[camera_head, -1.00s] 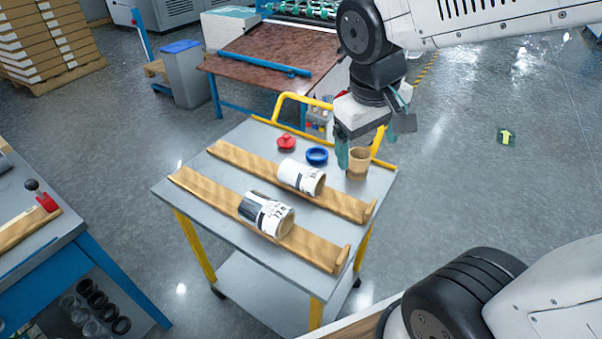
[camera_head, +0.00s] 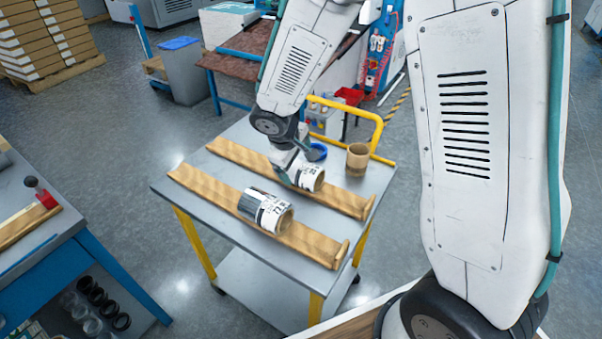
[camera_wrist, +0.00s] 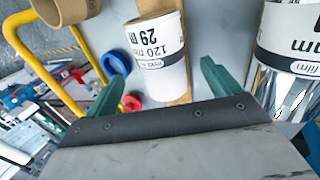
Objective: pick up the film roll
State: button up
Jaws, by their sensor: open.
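Two labelled rolls lie on wooden rails on the cart. The white roll (camera_head: 312,177) is on the far rail, and my gripper is over its left end, partly hiding it. In the wrist view the white roll (camera_wrist: 158,58), marked "120 mm", lies ahead between the fingers. My gripper (camera_wrist: 162,72) is open, with one green finger on each side and nothing clasped. The silver-and-white roll (camera_head: 264,210) lies on the near rail. In the wrist view it stands at the right edge (camera_wrist: 288,40), outside the right finger, with "film" on its label.
A cardboard core (camera_head: 357,158) stands upright at the cart's right corner. A blue ring (camera_head: 317,152) lies behind the white roll. A red piece (camera_wrist: 131,103) shows beside the blue ring in the wrist view. The yellow cart handle (camera_head: 350,112) rises at the back.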

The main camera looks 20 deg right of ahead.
aim_at(300, 167)
jog(key=x, duration=0.4)
jog(key=shift+s+d+f, duration=0.1)
jog(key=shift+d+f, duration=0.05)
jog(key=shift+f, duration=0.2)
jog(key=c, duration=1.1)
jog(key=shift+c, duration=0.2)
jog(key=shift+r, duration=0.15)
